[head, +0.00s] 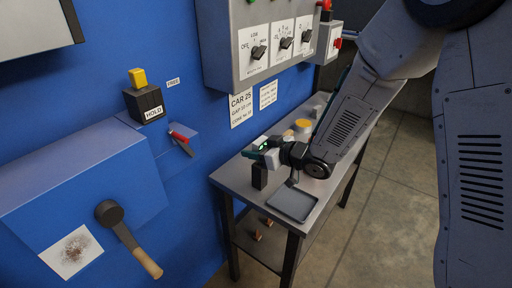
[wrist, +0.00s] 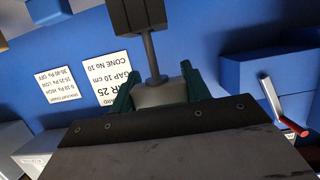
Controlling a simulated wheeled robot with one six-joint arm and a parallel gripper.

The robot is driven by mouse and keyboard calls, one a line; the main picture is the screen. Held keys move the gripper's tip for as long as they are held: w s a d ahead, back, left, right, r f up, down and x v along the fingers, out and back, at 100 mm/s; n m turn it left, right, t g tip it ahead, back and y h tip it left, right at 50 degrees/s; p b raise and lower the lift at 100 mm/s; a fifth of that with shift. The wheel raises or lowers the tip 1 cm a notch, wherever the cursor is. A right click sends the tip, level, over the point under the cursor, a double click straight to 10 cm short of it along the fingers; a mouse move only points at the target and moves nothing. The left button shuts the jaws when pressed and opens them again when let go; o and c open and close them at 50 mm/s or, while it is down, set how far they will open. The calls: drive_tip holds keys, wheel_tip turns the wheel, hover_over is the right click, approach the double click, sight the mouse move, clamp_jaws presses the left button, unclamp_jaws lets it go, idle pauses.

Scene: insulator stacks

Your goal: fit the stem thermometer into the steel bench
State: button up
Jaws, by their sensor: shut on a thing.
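The steel bench (head: 240,170) stands against the blue wall in the head view, with a small black block (head: 259,176) upright near its left end. My gripper (head: 261,153) is just above this block. In the wrist view my gripper's green fingers (wrist: 157,92) are shut on the pale round head of the stem thermometer (wrist: 149,52). Its thin grey stem runs from the fingers toward a dark block (wrist: 138,14) at the top of that upside-down view. The stem's tip meets the block in the picture; I cannot tell whether it is inside it.
A grey tray (head: 292,203) lies on the bench's front edge. A yellow-topped jar (head: 303,125) stands farther back, near my arm. A control box with knobs (head: 262,45) hangs on the wall above. A red-handled lever (head: 181,140) sticks out left of the bench.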

sight(256, 162)
drive_tip(key=shift+f, duration=1.9)
drive_tip(key=o, duration=1.1)
drive_tip(key=shift+o, duration=0.2)
drive_tip(key=v, duration=0.7)
drive_tip(key=shift+s+d+r, duration=0.15)
drive_tip(key=shift+s+d, duration=0.1)
drive_tip(key=shift+d, duration=0.05)
